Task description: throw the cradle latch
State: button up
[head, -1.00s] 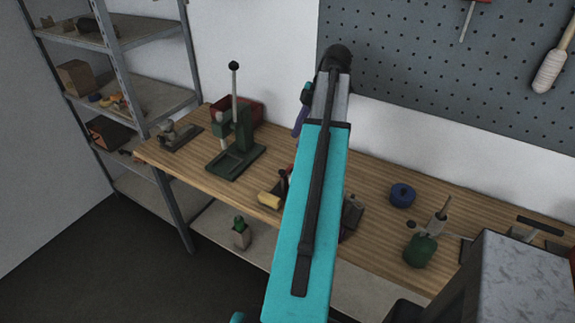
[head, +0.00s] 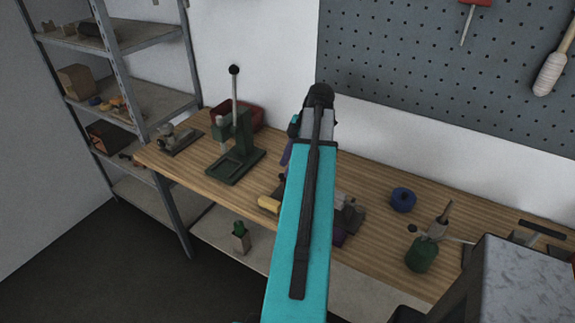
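My arm rises through the middle of the head view and hides the bench behind it. Another small metal fixture (head: 175,138) stands at the bench's left end. I cannot tell which of these, if either, is the cradle, and no latch can be made out.
The wooden bench (head: 385,245) carries a green lever press (head: 236,150), a red bin (head: 246,115), a yellow-handled tool (head: 269,203), a blue roll (head: 403,199) and a green bottle (head: 421,253). A metal shelf (head: 150,95) stands left. A pegboard (head: 420,70) hangs behind.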

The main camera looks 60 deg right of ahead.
jog(key=shift+x, duration=1.25)
